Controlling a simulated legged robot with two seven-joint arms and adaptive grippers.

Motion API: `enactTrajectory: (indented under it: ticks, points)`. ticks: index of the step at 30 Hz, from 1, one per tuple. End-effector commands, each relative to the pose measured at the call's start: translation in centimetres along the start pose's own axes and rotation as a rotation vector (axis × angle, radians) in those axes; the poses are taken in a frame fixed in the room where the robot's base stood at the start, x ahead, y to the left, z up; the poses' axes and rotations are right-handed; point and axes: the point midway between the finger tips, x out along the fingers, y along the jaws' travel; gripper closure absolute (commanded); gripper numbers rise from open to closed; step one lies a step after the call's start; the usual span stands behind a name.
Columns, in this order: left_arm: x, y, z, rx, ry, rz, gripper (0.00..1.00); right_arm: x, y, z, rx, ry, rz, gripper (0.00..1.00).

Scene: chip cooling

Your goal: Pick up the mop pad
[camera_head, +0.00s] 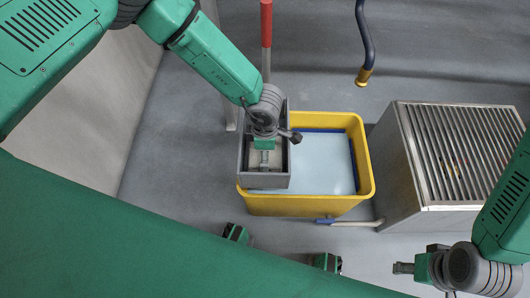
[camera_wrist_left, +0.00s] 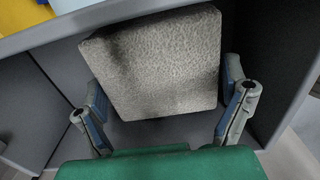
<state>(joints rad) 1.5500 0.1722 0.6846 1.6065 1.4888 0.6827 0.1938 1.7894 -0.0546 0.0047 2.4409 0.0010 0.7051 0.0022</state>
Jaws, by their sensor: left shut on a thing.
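The mop pad (camera_wrist_left: 155,65) is a light grey-beige fuzzy block in the left wrist view. It lies inside a grey box (camera_head: 240,165), and a little of the pad (camera_head: 274,160) shows in the head view. My left gripper (camera_head: 264,162) reaches down into this box.
A yellow bucket (camera_head: 310,205) with pale blue liquid (camera_head: 320,165) stands against the box's right side. A red-handled pole (camera_head: 266,35) rises behind the box. A metal cabinet with a slatted top (camera_head: 465,140) is at the right. A blue hose (camera_head: 366,45) hangs behind. Grey floor lies left of the box.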

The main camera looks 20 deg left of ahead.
Motion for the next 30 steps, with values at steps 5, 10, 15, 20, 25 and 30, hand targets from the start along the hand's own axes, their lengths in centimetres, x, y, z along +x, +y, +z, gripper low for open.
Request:
enactTrajectory:
  ticks: [5,10,15,20,25,30]
  points:
    - [-0.8,0.0,0.0,-0.001,0.0,0.0,0.35,-0.4,0.0,0.0,0.0,0.0,0.0,0.6]
    - [-3.0,0.1,0.0,-0.001,0.0,0.001,0.35,-1.4,0.0,-0.1,0.0,0.0,0.0,0.6]
    - [-6.6,0.1,0.0,0.0,0.0,0.002,0.35,-3.0,0.0,-0.2,0.0,0.0,0.0,0.6]
    - [-10.4,0.1,0.0,0.0,-0.001,0.002,0.35,-4.5,0.0,-0.2,0.0,0.0,0.0,0.6]
    - [-14.1,0.1,0.0,-0.001,-0.001,0.001,0.35,-5.9,0.1,-0.3,0.0,0.0,0.0,0.6]
    - [-16.7,0.0,0.0,0.0,0.0,0.0,0.35,-6.9,0.1,-0.4,0.0,0.0,0.0,0.6]
